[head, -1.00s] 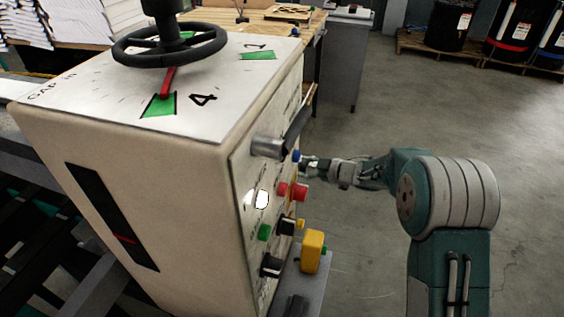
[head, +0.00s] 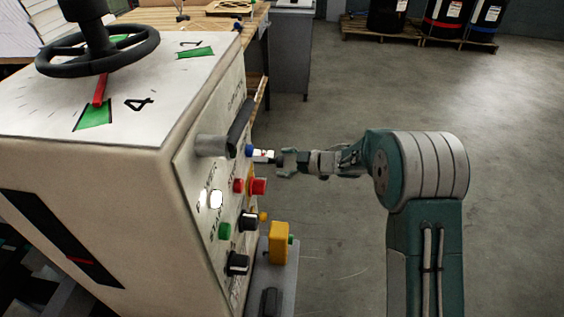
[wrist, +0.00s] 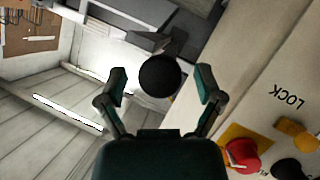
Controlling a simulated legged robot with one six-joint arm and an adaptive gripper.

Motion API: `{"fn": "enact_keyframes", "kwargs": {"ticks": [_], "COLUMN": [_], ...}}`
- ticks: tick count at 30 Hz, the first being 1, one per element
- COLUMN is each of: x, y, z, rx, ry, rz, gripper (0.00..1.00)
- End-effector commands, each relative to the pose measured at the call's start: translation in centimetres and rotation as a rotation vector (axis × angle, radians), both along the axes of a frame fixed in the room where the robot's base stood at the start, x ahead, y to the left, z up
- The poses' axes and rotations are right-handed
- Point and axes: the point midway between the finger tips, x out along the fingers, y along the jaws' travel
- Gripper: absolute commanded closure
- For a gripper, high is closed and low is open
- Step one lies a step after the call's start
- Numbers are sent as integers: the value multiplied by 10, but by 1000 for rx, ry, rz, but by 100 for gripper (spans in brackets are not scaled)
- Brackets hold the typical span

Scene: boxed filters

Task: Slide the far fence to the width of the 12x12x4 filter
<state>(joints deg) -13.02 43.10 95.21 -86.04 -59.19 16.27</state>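My gripper (head: 281,162) is beside the control-panel side of a cream machine (head: 95,185), with clear space to its right. In the wrist view my gripper (wrist: 160,80) is open, its two fingers spread. A round black knob (wrist: 159,75) shows between the fingers; I cannot tell whether they touch it. A small white piece with a blue end (head: 262,155) sits between my gripper and the panel. I cannot make out the far fence or a 12x12x4 filter for certain in either view.
A black handwheel (head: 97,50) with a red pointer (head: 99,90) at a green mark by "4" tops the machine. A grey lever (head: 213,146), red button (head: 257,187) and yellow box (head: 279,242) crowd the panel side.

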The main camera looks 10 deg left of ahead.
Motion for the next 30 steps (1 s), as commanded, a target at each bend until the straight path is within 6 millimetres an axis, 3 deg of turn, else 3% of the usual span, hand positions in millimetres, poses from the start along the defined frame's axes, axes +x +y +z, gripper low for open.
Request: {"fn": "enact_keyframes", "kwargs": {"ticks": [11,24,30], "x": [-1,-15,-20], "y": [-4,-84,-105], "z": [4,32,39], "rx": [1,1,0], "ry": [-2,-1,0], "rz": [0,-2,0], "gripper": [12,12,12]}}
